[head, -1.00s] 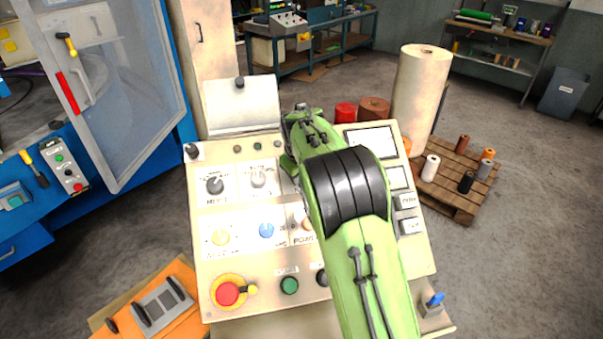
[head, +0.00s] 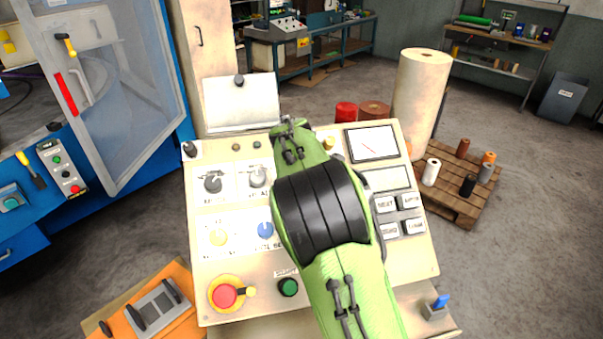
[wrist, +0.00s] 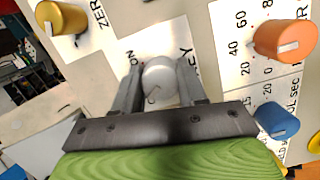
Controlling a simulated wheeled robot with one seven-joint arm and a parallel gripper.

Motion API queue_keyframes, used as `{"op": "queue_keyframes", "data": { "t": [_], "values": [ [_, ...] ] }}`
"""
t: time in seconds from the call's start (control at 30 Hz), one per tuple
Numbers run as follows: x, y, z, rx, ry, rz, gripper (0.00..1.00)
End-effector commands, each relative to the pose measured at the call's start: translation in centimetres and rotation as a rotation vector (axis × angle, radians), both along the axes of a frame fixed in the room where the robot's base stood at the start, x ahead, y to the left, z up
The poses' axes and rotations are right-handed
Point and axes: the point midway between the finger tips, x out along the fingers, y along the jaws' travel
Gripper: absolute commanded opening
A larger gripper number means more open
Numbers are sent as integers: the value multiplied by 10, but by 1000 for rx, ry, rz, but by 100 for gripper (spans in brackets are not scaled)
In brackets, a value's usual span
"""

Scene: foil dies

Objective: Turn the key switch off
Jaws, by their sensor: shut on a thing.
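The key switch (wrist: 160,82) is a rounded pale grey knob on the cream panel, at the centre of the wrist view. The fingers of my gripper (wrist: 160,68) stand on both sides of it and are shut on it. The word ON shows at its upper left, and a partly covered label ending in EY at its right. Which position the key points to cannot be told. In the head view my green arm (head: 350,270) reaches over the panel and hides the key switch and the fingertips.
In the wrist view a gold knob (wrist: 62,17), an orange knob (wrist: 285,42) and a blue knob (wrist: 278,120) stand around the switch. In the head view a red emergency button (head: 224,295) and a green button (head: 288,288) are on the panel's front part. A meter (head: 373,144) sits right.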

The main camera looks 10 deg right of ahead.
Motion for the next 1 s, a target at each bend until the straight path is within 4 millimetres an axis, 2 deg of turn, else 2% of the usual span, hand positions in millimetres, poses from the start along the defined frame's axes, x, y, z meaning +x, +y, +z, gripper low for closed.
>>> {"op": "queue_keyframes", "data": {
  "t": [0.33,0.9,0.93,1.0],
  "values": [
    [-1,-1,-3,-85,10,117,11],
    [-1,-1,-2,-102,10,141,11],
    [-1,-1,-2,-102,10,141,44],
    [-1,-1,-2,-103,9,141,55]
  ]
}}
